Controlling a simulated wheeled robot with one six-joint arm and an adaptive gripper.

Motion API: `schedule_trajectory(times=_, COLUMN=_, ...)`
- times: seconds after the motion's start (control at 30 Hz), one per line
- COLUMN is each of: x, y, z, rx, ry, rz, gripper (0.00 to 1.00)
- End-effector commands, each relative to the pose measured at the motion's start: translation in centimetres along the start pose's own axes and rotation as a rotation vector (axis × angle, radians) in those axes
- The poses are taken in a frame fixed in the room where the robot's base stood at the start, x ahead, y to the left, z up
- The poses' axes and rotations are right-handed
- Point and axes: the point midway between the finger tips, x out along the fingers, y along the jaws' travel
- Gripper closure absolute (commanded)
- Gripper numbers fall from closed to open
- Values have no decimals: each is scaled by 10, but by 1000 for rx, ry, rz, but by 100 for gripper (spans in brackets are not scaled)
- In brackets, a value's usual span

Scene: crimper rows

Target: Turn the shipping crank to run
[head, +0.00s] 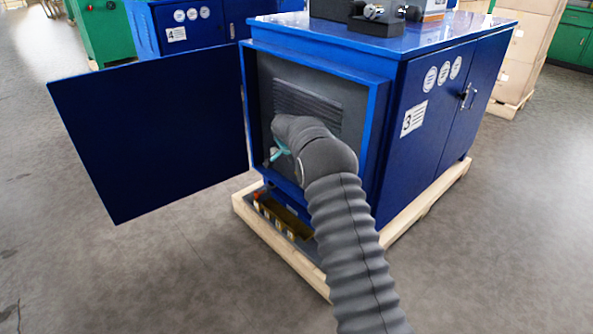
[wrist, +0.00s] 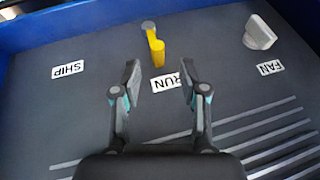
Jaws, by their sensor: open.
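The crank, a yellow piece (wrist: 156,50) with a grey rounded end (wrist: 149,26), is on the dark panel in the wrist view. Its yellow part lies just above the RUN label (wrist: 165,83). The SHIP label (wrist: 68,69) is to the left. My gripper (wrist: 158,85) is open and empty, with a finger on either side of the RUN label and the yellow part just beyond the fingertips. In the head view my gripper (head: 279,150) reaches into the open bay of the blue cabinet (head: 390,185). The crank is hidden there.
A grey knob (wrist: 260,33) and FAN label (wrist: 270,68) are at the right of the panel. Vent slats (wrist: 250,135) lie below right. The cabinet door (head: 150,135) stands wide open to the left. A wooden pallet (head: 425,217) is underneath. Floor in front is clear.

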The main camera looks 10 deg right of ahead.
Motion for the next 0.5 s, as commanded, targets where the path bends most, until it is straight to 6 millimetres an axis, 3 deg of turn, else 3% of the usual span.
schedule_trajectory(times=0.2, x=-36, y=0, z=0, rx=0, ry=1, rz=-2, gripper=57)
schedule_trajectory(times=0.5, x=-51, y=0, z=0, rx=0, ry=1, rz=0, gripper=57)
